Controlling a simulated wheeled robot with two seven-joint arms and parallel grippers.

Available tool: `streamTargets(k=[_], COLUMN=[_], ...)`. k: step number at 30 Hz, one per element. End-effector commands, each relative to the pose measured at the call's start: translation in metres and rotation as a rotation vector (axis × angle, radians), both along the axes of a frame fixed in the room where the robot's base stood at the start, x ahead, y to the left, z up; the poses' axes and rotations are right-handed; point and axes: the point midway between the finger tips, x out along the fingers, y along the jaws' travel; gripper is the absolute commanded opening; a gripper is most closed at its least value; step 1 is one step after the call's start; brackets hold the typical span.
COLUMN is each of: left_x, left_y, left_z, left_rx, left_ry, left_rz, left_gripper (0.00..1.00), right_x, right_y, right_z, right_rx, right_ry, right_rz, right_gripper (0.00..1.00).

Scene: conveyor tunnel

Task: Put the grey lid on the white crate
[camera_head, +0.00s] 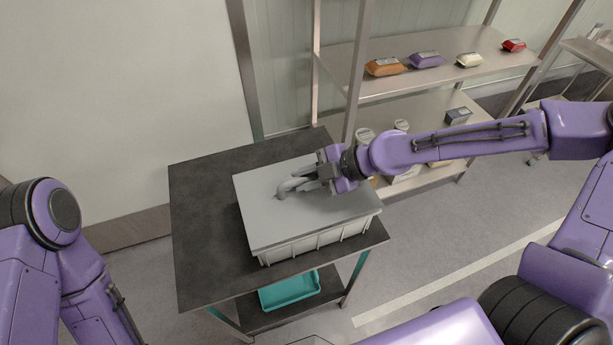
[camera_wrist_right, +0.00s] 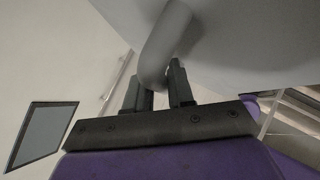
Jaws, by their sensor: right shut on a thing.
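The grey lid (camera_head: 265,220) is a flat plate with a raised curved handle (camera_head: 289,187) in its middle. It lies level over the white crate (camera_head: 318,241), covering its top. Only part of the crate's ribbed side shows below the lid's front edge; I cannot tell whether the rim is fully seated. My right gripper (camera_head: 308,179) is shut on the lid's handle, coming in from the right. In the right wrist view the handle (camera_wrist_right: 167,42) runs down between the two dark fingers (camera_wrist_right: 160,88), under the lid's pale surface. My left gripper is out of view; only its arm shows.
The crate stands on a dark-topped table (camera_head: 205,270) with a teal tray (camera_head: 290,290) on its lower shelf. Behind is a metal rack (camera_head: 410,68) with several coloured packs. A bare strip of tabletop lies left of the crate. The floor on the right is open.

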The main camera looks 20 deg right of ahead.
Motion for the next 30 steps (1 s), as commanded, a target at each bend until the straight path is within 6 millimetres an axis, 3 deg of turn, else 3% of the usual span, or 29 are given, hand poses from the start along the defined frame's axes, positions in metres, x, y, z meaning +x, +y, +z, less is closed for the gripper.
streamTargets(k=[27,28,30], left_x=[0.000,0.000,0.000], left_y=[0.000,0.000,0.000], left_z=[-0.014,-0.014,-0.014], left_rx=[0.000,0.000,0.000], left_ry=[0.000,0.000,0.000], left_rz=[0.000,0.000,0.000], left_gripper=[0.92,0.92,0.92], right_x=[0.000,0.000,0.000], right_y=[0.000,0.000,0.000], right_z=[-0.015,-0.015,-0.015], right_rx=[0.000,0.000,0.000], right_ry=[0.000,0.000,0.000], right_rz=[0.000,0.000,0.000], right_gripper=[0.00,0.29,0.52])
